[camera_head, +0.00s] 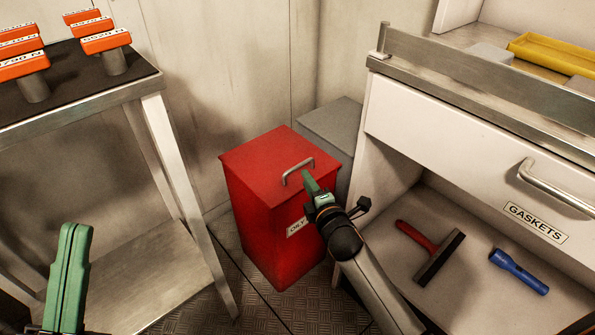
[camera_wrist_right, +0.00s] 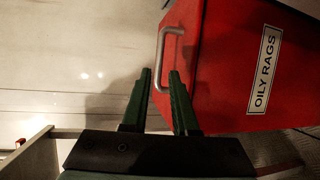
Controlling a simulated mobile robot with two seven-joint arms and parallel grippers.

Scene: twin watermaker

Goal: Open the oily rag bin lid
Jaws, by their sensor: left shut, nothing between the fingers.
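The red oily rag bin (camera_head: 262,215) stands on the floor, its flat lid (camera_head: 262,160) down. A metal handle (camera_head: 297,167) rises from the lid's right part. My right gripper (camera_head: 308,176) is at the handle and partly covers the bin's label. In the right wrist view, the right gripper's (camera_wrist_right: 160,72) green fingers are apart, and the lower end of the handle (camera_wrist_right: 162,60) appears in the gap between their tips; I cannot tell if they touch it. The label (camera_wrist_right: 264,70) reads "OILY RAGS". My left gripper (camera_head: 78,228) is shut and empty at lower left, away from the bin.
A steel table (camera_head: 100,99) with orange-topped items stands left. A grey box (camera_head: 335,125) sits behind the bin. The cabinet at right has a "GASKETS" drawer (camera_head: 450,145); below lie a red-handled scraper (camera_head: 432,250) and a blue flashlight (camera_head: 518,270).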

